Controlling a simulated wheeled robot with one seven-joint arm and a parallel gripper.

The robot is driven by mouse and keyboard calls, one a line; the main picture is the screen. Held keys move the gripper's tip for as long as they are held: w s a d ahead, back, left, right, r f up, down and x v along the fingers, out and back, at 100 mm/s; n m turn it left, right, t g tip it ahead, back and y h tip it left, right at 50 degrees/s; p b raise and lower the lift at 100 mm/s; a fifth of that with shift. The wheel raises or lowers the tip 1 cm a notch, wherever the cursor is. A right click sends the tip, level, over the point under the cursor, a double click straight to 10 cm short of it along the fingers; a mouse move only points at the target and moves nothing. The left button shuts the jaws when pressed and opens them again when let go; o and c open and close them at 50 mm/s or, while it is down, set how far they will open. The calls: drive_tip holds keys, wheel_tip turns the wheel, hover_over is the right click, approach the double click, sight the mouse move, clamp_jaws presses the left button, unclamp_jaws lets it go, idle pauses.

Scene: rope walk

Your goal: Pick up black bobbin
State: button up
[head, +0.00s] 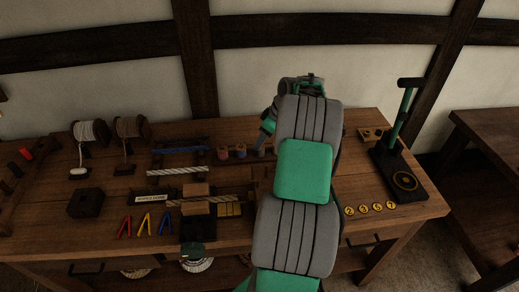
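My arm covers the right middle of the bench in the head view. My gripper (259,147) is beyond the arm, pointing down and to the left beside a short row of small bobbins (231,152) near the back of the bench. The bobbins in the row show blue and brownish tones. I cannot pick out a black bobbin; it may be hidden by my gripper or arm. The fingers are too small and dark to tell whether they are open or shut, or whether they hold anything.
The wooden bench (55,235) holds two rope reels (90,131) at the left, a dark block (86,203), coloured clips (145,224) and numbered yellow discs (370,207). A green-handled tool on a black base (400,183) stands at the right. A wall is behind.

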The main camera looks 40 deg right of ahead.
sight(260, 150)
drive_tip(key=p+x, duration=0.1)
drive_tip(key=x, duration=0.1)
drive_tip(key=p+x, duration=0.1)
drive_tip(key=x, duration=0.2)
drive_tip(key=shift+s+f, duration=0.15)
drive_tip(key=shift+f, duration=0.2)
clamp_jaws()
